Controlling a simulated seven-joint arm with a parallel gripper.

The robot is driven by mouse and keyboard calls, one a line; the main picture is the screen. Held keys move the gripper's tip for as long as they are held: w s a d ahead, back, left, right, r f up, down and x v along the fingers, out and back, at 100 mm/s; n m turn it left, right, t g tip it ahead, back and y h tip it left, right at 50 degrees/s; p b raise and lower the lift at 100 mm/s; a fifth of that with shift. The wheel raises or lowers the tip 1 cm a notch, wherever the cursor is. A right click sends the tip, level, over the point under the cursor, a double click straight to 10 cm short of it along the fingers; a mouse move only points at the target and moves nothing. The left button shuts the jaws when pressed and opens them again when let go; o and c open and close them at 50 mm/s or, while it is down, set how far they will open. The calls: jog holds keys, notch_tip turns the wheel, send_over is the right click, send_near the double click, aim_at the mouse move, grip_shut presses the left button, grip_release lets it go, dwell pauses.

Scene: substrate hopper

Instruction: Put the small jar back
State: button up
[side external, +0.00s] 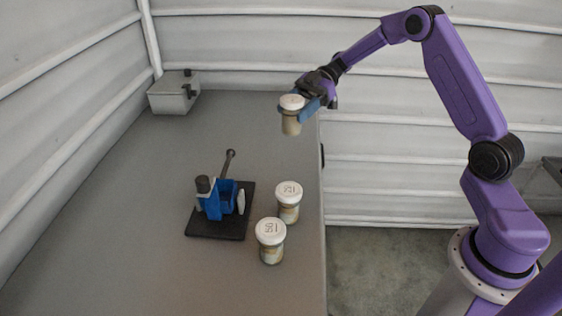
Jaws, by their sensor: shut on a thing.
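My gripper (312,106) is shut on a small jar (291,122) with a white lid, at the upper middle of the side external view. The jar looks upright and appears to be held above the far right part of the table. Two other white-lidded jars stand on the table: one (289,205) nearer the right edge, and one (271,246) in front of it that looks slightly larger. Their lids carry dark markings; the nearest looks like 150. I cannot tell any marking on the held jar's lid.
A blue device with a lever (220,200) stands on a black base plate (215,229) left of the standing jars. A grey box (174,93) sits at the table's far left corner. The grey table (130,215) is clear at the left and far middle.

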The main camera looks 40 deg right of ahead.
jog(key=s+a+t, duration=0.1)
jog(key=s+a, duration=0.3)
jog(key=s, duration=1.2)
jog(key=shift+m, duration=0.4)
jog(key=w+a+f, duration=0.1)
jog(key=w+f, duration=0.2)
jog(key=w, duration=0.1)
jog(key=w+f, duration=0.3)
jog(key=w, duration=0.1)
jog(key=w+a+f, duration=0.1)
jog(key=w+f, duration=0.2)
jog(key=w, duration=0.2)
jog(key=shift+a+f, duration=0.3)
jog(key=shift+f, duration=0.1)
jog(key=shift+w+f, duration=0.1)
jog(key=shift+f, duration=1.5)
jog(key=shift+f, duration=0.1)
jog(key=o, duration=1.3)
